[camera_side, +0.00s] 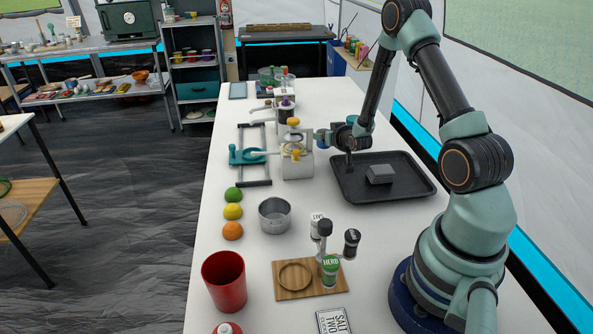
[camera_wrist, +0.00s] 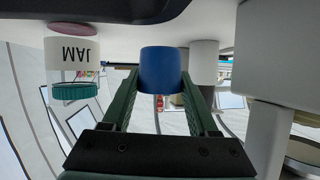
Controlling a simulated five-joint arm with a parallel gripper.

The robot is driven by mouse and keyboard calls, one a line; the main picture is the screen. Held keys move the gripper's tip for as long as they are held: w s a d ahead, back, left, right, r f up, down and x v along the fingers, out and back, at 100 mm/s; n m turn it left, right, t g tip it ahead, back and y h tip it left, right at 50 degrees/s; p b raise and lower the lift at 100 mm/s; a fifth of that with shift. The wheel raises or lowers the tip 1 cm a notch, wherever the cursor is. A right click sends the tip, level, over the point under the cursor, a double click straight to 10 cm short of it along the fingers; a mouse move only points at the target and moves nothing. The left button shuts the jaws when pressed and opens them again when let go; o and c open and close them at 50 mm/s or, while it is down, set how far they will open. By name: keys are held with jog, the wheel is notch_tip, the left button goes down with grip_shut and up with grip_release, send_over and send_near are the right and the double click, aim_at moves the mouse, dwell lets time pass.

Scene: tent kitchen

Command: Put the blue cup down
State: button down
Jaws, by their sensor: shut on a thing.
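The blue cup (camera_wrist: 161,70) is between the two green fingers of my gripper (camera_wrist: 160,85) in the wrist view, which appears upside down. The gripper is shut on it. In the side view, my gripper (camera_side: 332,137) is at the far left edge of the black tray, beside the white machine with yellow parts (camera_side: 297,160). Only a little of the blue cup (camera_side: 321,138) shows there, at the gripper's left end. Whether the cup's base touches the tabletop is hard to tell.
A jam jar (camera_wrist: 73,60) shows in the wrist view beside the cup. A teal press in a dark frame (camera_side: 252,156) stands left. A metal pot (camera_side: 275,215) and red cup (camera_side: 225,282) stand nearer.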

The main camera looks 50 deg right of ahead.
notch_tip(320, 180, up, 16)
jog(key=w+a+r+n+t+y, duration=0.1)
jog(key=a+r+n+y, duration=0.4)
jog(key=a, duration=1)
jog(key=a+r+n+t+y, duration=0.15)
jog(key=a+r, duration=0.45)
jog(key=a, duration=0.9)
jog(key=s+d+f+m+g+h, duration=0.1)
jog(key=d+f+m+h, duration=0.3)
jog(key=d, duration=1.1)
jog(key=d+f+m+g+h, duration=0.25)
jog(key=d+f, duration=0.35)
jog(key=d, duration=0.9)
jog(key=shift+t, duration=0.5)
notch_tip(320, 180, down, 15)
jog(key=shift+f, duration=2.55)
